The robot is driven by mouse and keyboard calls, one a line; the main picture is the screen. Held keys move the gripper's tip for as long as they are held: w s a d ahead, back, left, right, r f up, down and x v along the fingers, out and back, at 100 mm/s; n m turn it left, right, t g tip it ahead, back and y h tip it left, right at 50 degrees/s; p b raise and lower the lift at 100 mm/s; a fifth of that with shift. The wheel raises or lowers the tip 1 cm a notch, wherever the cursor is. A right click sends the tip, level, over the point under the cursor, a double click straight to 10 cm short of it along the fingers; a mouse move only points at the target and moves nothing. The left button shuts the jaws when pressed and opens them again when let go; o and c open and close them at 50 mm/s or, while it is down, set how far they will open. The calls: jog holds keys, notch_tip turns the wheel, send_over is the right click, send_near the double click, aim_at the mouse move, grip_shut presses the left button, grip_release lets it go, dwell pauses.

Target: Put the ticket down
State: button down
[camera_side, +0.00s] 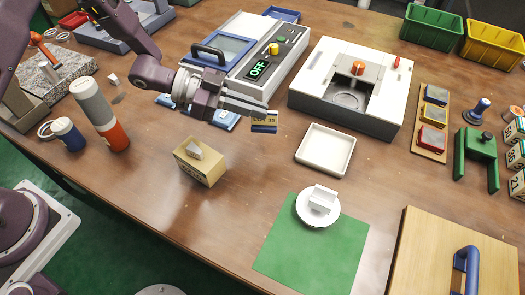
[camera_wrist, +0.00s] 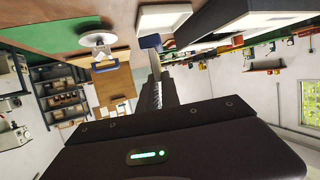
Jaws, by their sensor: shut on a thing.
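My gripper (camera_side: 264,109) is shut on the ticket (camera_side: 264,124), a small card with a yellow band, printed letters and a blue lower part. The ticket hangs from the fingertips in the air above the wooden table. In the wrist view the fingers (camera_wrist: 155,70) point up the picture, and a small blue part of the ticket (camera_wrist: 150,41) shows at their tips. Most of the ticket is hidden in that view.
A white empty tray (camera_side: 325,149) lies right of and below the ticket. A green mat (camera_side: 290,250) bears a white round stand. A cardboard-coloured block (camera_side: 200,167) stands to the left.

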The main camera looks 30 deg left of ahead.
jog(key=f, duration=0.6)
jog(key=w+f, duration=0.1)
jog(key=f, duration=0.2)
jog(key=shift+f, duration=0.4)
jog(key=c, duration=1.6)
grip_release()
jog(key=shift+f, duration=0.15)
jog(key=shift+o, duration=0.2)
jog(key=v, duration=0.7)
jog(key=shift+s+a+r, duration=0.2)
jog(key=shift+a+r, duration=0.05)
